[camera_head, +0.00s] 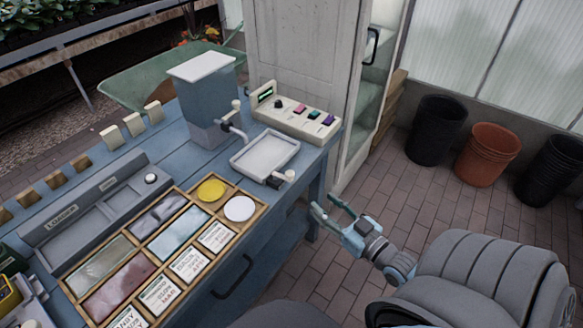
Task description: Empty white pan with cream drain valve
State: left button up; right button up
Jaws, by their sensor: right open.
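The white pan (266,152) is a shallow rectangular tray at the right end of the blue table, and its inside looks plain white. A cream drain valve (289,175) with a dark fitting sits at the pan's front right corner. My right gripper (324,207) is open and empty, below and to the right of the valve, off the table's edge and apart from it. The left gripper is not in view.
A grey-blue tank (205,98) with a cream-handled tap (236,105) stands behind the pan. A cream button panel (296,114) sits at the back right. A wooden divided tray (178,245) with labelled cards fills the front left. Brick floor lies open to the right, before several pots.

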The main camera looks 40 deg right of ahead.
aim_at(290, 177)
jog(key=w+b, duration=0.1)
jog(key=w, duration=0.3)
jog(key=w+b, duration=0.2)
jog(key=w, duration=0.3)
jog(key=w+b, duration=0.2)
jog(key=w, duration=0.2)
jog(key=shift+w+a+r, duration=0.15)
jog(key=shift+w+a, duration=0.05)
jog(key=shift+a, duration=0.1)
jog(key=shift+w+r, duration=0.15)
jog(key=shift+w, duration=0.35)
jog(key=shift+c, duration=0.4)
grip_shut()
jog(key=shift+r+p, duration=0.25)
jog(key=shift+p, duration=0.05)
jog(key=h+p, duration=0.1)
jog(key=p, duration=0.2)
jog(key=m+h+p, duration=0.1)
jog(key=p, duration=0.2)
jog(key=shift+a+r+m+p, duration=0.2)
jog(key=shift+a+m+p, duration=0.1)
jog(key=shift+a+p, duration=0.1)
jog(key=shift+f+h, duration=0.2)
jog(key=shift+h, duration=0.2)
jog(key=shift+s+f, duration=0.1)
jog(key=shift+f, duration=0.1)
